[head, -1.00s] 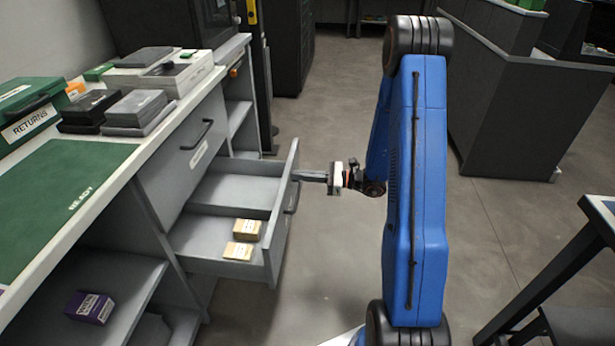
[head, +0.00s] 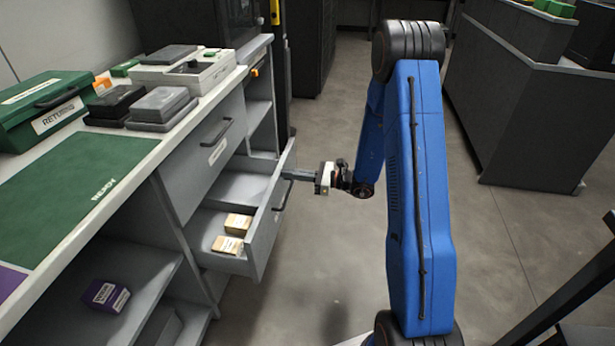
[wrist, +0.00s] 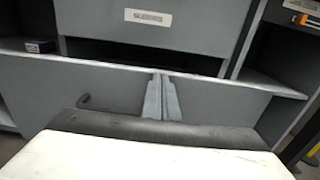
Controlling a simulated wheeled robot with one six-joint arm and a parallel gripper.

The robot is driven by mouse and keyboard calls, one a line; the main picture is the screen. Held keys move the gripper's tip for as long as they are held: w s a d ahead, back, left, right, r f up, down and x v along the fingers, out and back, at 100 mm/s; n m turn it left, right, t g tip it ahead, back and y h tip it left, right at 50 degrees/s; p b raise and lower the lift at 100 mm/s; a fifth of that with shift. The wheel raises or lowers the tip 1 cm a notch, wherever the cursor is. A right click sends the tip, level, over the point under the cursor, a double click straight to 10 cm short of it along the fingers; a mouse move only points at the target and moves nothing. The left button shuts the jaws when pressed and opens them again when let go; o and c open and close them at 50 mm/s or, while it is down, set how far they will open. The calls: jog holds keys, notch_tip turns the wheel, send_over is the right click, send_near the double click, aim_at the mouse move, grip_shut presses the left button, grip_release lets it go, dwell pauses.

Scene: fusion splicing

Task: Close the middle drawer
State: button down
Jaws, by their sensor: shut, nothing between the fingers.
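The middle drawer (head: 262,222) is grey and stands partly pulled out of the workbench cabinet, with two small tan boxes inside near its front. Its dark bar handle (head: 283,194) is on the outer face. In the wrist view the drawer's grey front (wrist: 225,103) spans the picture, with the handle (wrist: 90,103) left of the fingers. My gripper (head: 291,174) is shut and empty, its fingertips at the outer face of the drawer front, beyond the handle. The fingers also show in the wrist view (wrist: 162,97); they look in contact, but exact touch is hard to tell.
A closed, labelled upper drawer (head: 205,150) sits above. The worktop holds a green RETURNS case (head: 45,110), a green mat (head: 75,190) and grey devices. A purple box (head: 105,295) lies on the lower shelf. The floor right of the drawer is clear.

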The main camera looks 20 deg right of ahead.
jog(key=x, duration=2)
jog(key=shift+w+a+r, duration=0.1)
jog(key=shift+w+r, duration=0.05)
jog(key=shift+r, duration=0.05)
